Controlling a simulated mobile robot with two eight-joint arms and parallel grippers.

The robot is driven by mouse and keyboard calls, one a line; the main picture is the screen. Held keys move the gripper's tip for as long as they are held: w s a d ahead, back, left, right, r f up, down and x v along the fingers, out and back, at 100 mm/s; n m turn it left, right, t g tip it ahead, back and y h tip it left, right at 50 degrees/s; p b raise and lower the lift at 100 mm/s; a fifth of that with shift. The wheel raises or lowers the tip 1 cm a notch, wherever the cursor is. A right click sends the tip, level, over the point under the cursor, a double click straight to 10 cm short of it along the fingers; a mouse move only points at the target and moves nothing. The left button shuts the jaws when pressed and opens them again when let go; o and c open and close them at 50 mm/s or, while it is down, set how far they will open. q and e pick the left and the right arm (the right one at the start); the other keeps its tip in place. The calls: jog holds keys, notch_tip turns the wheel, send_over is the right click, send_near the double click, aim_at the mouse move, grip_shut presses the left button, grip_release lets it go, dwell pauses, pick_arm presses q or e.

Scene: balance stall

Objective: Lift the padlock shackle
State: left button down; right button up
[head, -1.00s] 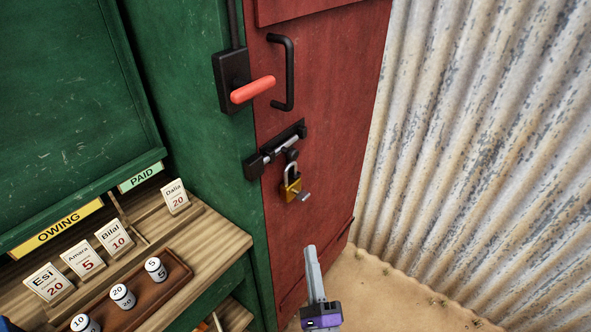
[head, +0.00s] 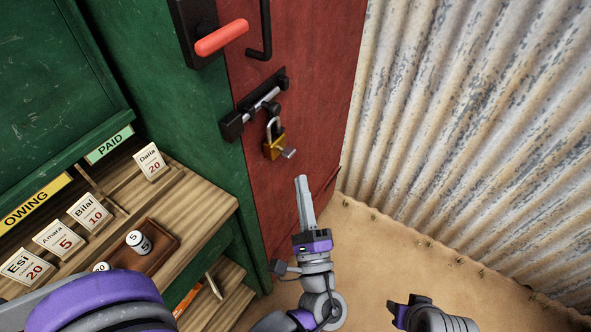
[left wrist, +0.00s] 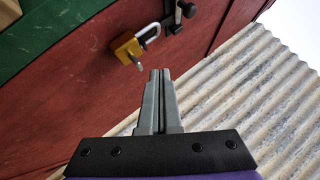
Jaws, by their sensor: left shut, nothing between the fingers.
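The padlock has a brass body (head: 274,147) and a silver shackle (head: 268,127). It hangs below the bolt (head: 263,99) on the red door, with a key (head: 289,153) sticking out of it. The padlock also shows in the left wrist view (left wrist: 127,46), with its shackle (left wrist: 149,32) toward the dark bolt fitting. I cannot tell whether the shackle is locked or free. My left gripper (head: 301,179) is shut and empty, below and slightly right of the padlock, apart from it. In the left wrist view its closed fingertips (left wrist: 160,72) point toward the door.
A red-handled lever (head: 221,38) and a black door pull (head: 265,30) are above the bolt. A wooden shelf (head: 205,200) with name cards and a tray (head: 160,262) is at left. Corrugated metal (head: 460,120) stands at right. Sandy ground is open below.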

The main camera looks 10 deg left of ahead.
pick_arm(q)
jog(key=x, duration=0.3)
jog(key=a+p+x, duration=0.1)
jog(key=x, duration=0.3)
jog(key=s+r+x, duration=0.1)
jog(key=x, duration=0.2)
jog(key=shift+w+a, duration=0.15)
jog(key=shift+a, duration=0.25)
jog(key=shift+w+a+r, duration=0.15)
jog(key=shift+a+r, duration=0.2)
jog(key=shift+a, duration=0.05)
notch_tip(320, 180, up, 4)
jog(key=p, duration=0.3)
jog(key=shift+f, duration=0.3)
